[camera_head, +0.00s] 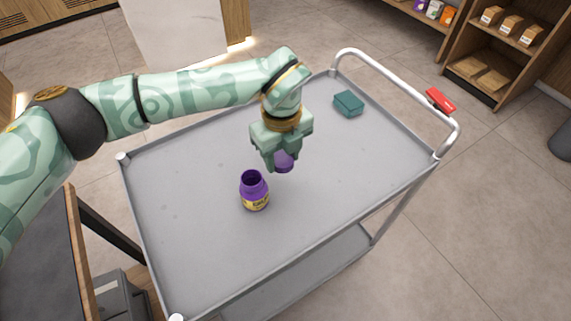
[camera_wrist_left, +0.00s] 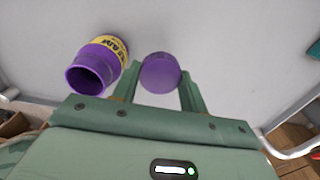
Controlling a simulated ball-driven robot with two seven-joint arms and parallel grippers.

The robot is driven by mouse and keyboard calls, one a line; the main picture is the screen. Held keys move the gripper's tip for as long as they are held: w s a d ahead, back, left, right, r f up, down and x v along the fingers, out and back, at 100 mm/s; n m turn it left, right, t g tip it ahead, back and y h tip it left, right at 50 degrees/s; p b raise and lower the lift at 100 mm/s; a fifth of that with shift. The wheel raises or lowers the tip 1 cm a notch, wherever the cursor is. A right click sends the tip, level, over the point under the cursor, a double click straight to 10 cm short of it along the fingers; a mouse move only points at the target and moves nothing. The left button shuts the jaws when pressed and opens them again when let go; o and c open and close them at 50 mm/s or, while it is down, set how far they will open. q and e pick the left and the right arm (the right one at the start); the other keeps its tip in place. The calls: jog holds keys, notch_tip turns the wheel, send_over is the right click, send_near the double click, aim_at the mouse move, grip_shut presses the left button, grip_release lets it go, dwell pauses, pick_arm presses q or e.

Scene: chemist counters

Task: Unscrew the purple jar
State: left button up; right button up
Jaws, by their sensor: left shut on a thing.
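The purple jar (camera_head: 254,192) stands upright and open on the grey cart, with a yellow label and its dark mouth showing. It also shows in the left wrist view (camera_wrist_left: 97,62), at the left of the fingers. My left gripper (camera_head: 277,163) is shut on the purple lid (camera_head: 285,161), to the right of and above the jar, apart from it. In the left wrist view the lid (camera_wrist_left: 160,73) sits between the two green fingertips. My right gripper is not in view.
The grey cart top (camera_head: 190,240) is mostly clear around the jar. A teal box (camera_head: 348,103) lies near the cart's far right end, by the metal handle (camera_head: 400,75). A red item (camera_head: 440,100) is on the handle. Shelves with boxes (camera_head: 509,27) stand behind.

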aim_at(285, 164)
pick_arm(q)
jog(key=shift+w+d+f+b, duration=0.25)
jog(key=shift+w+f+b, duration=0.15)
jog(key=shift+w+f, duration=0.55)
notch_tip(285, 164, down, 4)
jog(key=shift+w+d+f+b, duration=0.1)
jog(key=shift+w+b, duration=0.05)
jog(key=shift+b, duration=1.1)
jog(key=shift+r, duration=0.25)
jog(key=o, duration=1.1)
jog(key=shift+f, duration=0.15)
notch_tip(285, 164, up, 12)
jog(key=p, duration=0.5)
jog(key=shift+f, duration=0.15)
jog(key=shift+r, duration=0.35)
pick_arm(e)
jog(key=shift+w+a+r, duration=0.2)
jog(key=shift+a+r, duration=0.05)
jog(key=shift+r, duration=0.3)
